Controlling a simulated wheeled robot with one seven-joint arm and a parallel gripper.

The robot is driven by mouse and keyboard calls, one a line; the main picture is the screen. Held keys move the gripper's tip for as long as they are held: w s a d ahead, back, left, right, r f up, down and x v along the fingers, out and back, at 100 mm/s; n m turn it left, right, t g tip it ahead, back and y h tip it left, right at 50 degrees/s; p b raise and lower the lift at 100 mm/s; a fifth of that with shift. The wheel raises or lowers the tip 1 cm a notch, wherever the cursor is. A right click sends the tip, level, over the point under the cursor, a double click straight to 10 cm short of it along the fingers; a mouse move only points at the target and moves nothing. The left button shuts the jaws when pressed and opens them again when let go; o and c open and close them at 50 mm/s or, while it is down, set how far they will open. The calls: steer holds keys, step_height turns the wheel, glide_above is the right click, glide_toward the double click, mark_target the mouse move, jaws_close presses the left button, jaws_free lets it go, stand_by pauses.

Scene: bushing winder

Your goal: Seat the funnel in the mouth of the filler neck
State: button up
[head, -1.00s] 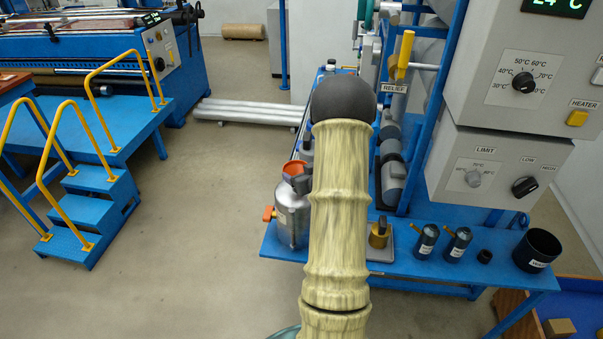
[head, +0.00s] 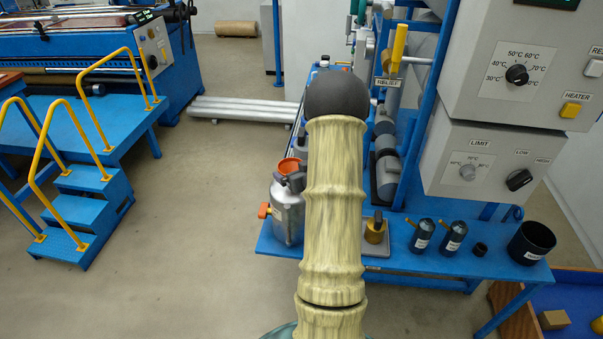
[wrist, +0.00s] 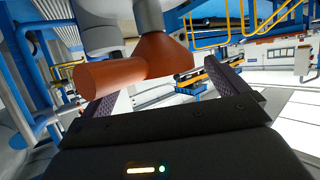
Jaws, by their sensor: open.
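The orange funnel (head: 290,166) stands at the top of a silver canister (head: 288,216), left of my arm in the head view. In the wrist view the picture looks upside down. There the funnel's cone (wrist: 165,57) has its narrow end against a grey cylinder (wrist: 149,14), apparently the filler neck. I cannot tell how deep its spout sits. In the head view my arm hides most of the gripper.
The blue bench (head: 400,263) also holds a brass weight-like piece (head: 375,229), two small dark bottles (head: 437,236) and a black pot (head: 531,243). Grey control boxes (head: 480,170) overhang the right.

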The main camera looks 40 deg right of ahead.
steer(key=b+v, duration=0.1)
steer(key=v, duration=1.6)
steer(key=shift+s, duration=0.15)
steer(key=shift+a+r, duration=0.1)
steer(key=w+a+r+n+g+p, duration=0.1)
steer(key=w+a+g+p, duration=0.15)
steer(key=a, duration=0.35)
steer(key=w+a+r+g+p, duration=0.2)
steer(key=w+a+g, duration=0.1)
steer(key=a, duration=0.3)
steer(key=s+a+r+g+y+p, duration=0.1)
steer(key=s+a+g, duration=0.1)
steer(key=a, duration=0.6)
steer(key=s+a+r+n+g+y+p, duration=0.1)
steer(key=s+a+g, duration=0.2)
steer(key=a, duration=0.6)
steer(key=shift+s+a+r+y, duration=0.2)
steer(key=shift+s+y, duration=0.2)
steer(key=shift+s, duration=0.55)
